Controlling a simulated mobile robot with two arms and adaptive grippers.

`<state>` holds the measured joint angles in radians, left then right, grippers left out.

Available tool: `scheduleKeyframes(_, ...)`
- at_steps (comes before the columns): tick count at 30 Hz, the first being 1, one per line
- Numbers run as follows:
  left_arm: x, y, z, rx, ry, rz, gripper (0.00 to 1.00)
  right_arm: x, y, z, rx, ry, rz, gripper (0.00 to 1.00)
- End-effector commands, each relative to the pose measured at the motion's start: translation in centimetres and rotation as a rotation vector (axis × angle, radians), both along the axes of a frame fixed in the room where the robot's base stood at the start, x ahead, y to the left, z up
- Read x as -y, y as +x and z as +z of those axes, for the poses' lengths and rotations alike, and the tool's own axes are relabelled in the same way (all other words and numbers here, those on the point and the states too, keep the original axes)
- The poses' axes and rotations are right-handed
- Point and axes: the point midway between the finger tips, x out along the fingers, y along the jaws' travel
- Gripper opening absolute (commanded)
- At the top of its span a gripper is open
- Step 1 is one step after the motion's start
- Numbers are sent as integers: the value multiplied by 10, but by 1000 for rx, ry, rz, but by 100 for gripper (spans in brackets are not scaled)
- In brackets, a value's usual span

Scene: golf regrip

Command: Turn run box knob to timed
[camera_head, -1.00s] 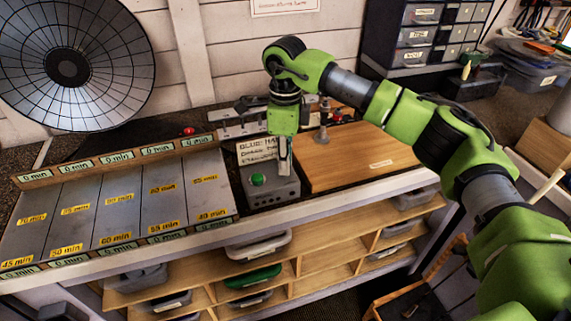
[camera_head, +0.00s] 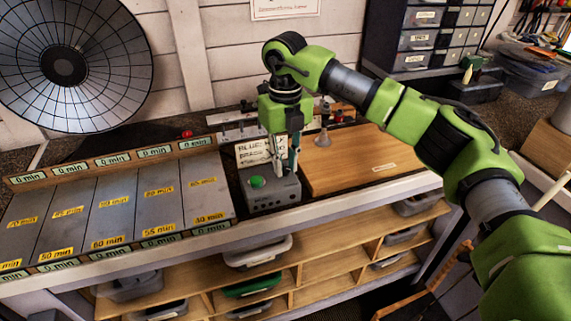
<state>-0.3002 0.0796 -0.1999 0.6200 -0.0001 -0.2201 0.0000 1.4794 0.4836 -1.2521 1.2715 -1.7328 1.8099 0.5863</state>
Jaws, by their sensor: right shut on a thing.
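The run box (camera_head: 273,196) is a grey box on the bench with a green button (camera_head: 257,182) at the left of its top. My right gripper (camera_head: 286,172) points down at the right part of the box top. Its fingers are closed in around something there, which they hide; the knob itself cannot be made out. A white card (camera_head: 258,152) with lettering stands behind the box, partly covered by the gripper. My left gripper is not in view.
A slatted tray (camera_head: 115,207) with yellow minute labels lies left of the box. A large dish (camera_head: 65,65) stands at the back left. Shelves with bins (camera_head: 258,250) are below.

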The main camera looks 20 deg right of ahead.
Motion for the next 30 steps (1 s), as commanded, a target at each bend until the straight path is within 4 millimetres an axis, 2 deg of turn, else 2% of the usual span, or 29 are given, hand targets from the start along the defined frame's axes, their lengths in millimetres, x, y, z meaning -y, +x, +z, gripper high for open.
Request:
scheduleKeyframes(18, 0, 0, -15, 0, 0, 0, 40, 0, 2, 2, 7, 2, -579, 0)
scheduleKeyframes(30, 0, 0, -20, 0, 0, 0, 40, 0, 2, 2, 6, 3, -849, 0)
